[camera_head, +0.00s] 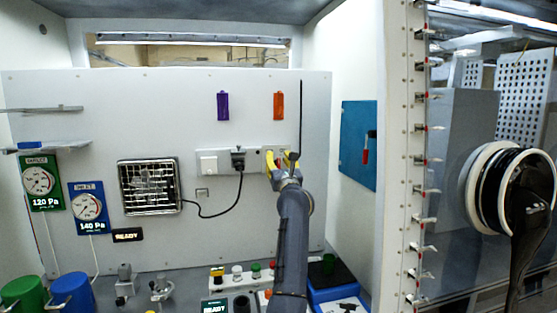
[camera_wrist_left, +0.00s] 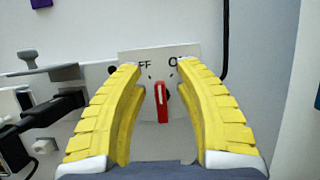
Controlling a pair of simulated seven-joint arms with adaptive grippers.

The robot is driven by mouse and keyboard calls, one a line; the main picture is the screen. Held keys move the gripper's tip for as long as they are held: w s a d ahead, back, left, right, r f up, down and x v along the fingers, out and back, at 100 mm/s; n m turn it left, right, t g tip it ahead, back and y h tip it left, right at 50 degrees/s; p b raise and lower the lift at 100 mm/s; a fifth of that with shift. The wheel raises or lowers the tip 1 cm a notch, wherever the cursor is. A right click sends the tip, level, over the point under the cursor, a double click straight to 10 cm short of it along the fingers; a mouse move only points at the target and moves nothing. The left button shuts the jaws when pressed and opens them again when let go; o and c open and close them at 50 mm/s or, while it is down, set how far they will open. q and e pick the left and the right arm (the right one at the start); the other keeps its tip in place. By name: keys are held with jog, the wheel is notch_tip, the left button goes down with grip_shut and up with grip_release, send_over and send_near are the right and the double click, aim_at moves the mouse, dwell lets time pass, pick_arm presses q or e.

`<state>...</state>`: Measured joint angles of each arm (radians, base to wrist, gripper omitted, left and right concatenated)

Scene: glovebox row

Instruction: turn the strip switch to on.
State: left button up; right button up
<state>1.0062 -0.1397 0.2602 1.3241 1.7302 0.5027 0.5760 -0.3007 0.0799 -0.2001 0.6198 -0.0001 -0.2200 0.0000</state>
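The strip switch is a red knob (camera_wrist_left: 162,104) with a white line on a pale plate (camera_wrist_left: 150,58), seen in the left wrist view. The knob stands nearly upright, its top leaning slightly left. Part of an OFF label shows above left of it, and part of a second label starting with O above right. My left gripper (camera_wrist_left: 158,67) is open, with one yellow finger on each side of the knob and gaps between. In the head view my left gripper (camera_head: 281,161) is at the strip's right end and mostly hides the switch. My right gripper is not in view.
A black plug (camera_head: 238,160) with a cord sits in the strip left of the gripper; the cord runs to a grilled heater (camera_head: 150,187). A thin black rod (camera_head: 301,115) stands just right of the gripper. A blue panel (camera_head: 358,146) is on the right wall.

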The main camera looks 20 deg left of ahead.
pick_arm(q)
grip_shut()
dwell(0.3)
jog(key=shift+m, duration=0.3)
jog(key=m+h, duration=0.1)
jog(key=m, duration=0.1)
jog(key=shift+w+m+t, duration=0.1)
jog(key=shift+m+t, duration=0.2)
jog(key=shift+t, duration=0.1)
jog(key=shift+w+d+f+m+t+h, duration=0.15)
jog(key=shift+m+h, duration=0.4)
jog(key=shift+m, duration=0.4)
jog(key=shift+d+r+m+t+h, duration=0.1)
jog(key=shift+m+t+h, duration=0.1)
jog(key=shift+m+h, duration=0.55)
jog(key=shift+w+d+f+m+t+h, duration=0.15)
jog(key=shift+m+h, duration=0.25)
jog(key=shift+m, duration=0.7)
